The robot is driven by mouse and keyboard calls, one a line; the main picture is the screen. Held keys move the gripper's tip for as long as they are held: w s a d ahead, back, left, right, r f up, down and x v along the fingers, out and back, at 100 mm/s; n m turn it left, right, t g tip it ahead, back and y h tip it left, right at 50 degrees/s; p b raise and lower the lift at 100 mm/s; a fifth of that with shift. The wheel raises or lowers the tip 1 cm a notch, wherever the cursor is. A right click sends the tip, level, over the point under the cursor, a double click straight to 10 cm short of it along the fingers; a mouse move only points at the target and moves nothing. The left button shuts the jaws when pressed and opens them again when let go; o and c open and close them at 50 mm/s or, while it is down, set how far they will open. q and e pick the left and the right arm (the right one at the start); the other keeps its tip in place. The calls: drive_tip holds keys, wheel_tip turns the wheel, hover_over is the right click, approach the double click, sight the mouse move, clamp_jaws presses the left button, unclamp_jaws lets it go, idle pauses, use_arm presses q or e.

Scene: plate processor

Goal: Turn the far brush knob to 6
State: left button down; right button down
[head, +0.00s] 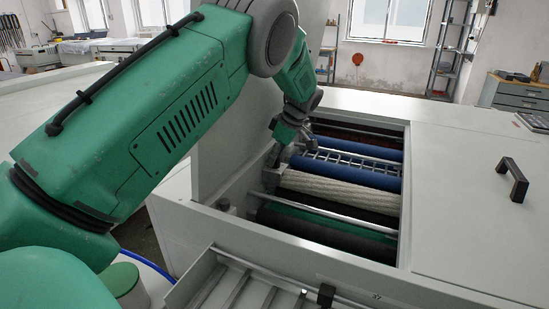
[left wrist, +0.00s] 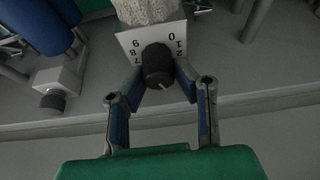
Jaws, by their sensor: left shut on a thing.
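In the left wrist view a dark round knob (left wrist: 157,66) sits on a pale dial plate (left wrist: 131,38) at the end of a cream brush roller (left wrist: 146,10). Digits 0, 1, 2 show on its right and 9, 8, 7 on its left; the others are hidden. A short white mark on the knob points down and slightly right. My left gripper (left wrist: 158,73) is shut on the knob, one finger on each side. In the head view my left gripper (head: 275,156) is at the left end of the cream roller (head: 340,189); the knob is not clear there. My right gripper is not in view.
A second dark knob (left wrist: 53,99) is on a pale block beside a blue roller (left wrist: 43,25). In the head view, rollers and metal bars fill the machine's opening, bordered by its wall (head: 209,146). A closed lid (head: 462,190) with a black handle (head: 513,179) lies at right.

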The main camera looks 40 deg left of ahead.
use_arm(q)
drive_tip(key=shift+d+f, duration=0.25)
drive_tip(key=shift+d, duration=0.05)
idle(0.6)
drive_tip(key=c, duration=1.5)
unclamp_jaws()
drive_tip(key=shift+o, duration=1.1)
drive_tip(key=shift+w, duration=0.2)
drive_tip(key=shift+d+r, duration=0.1)
drive_tip(key=shift+r, duration=0.05)
drive_tip(key=shift+r, duration=0.2)
drive_tip(key=v, duration=1.1)
drive_tip(key=shift+w+d+r, duration=0.15)
drive_tip(key=shift+d, duration=0.05)
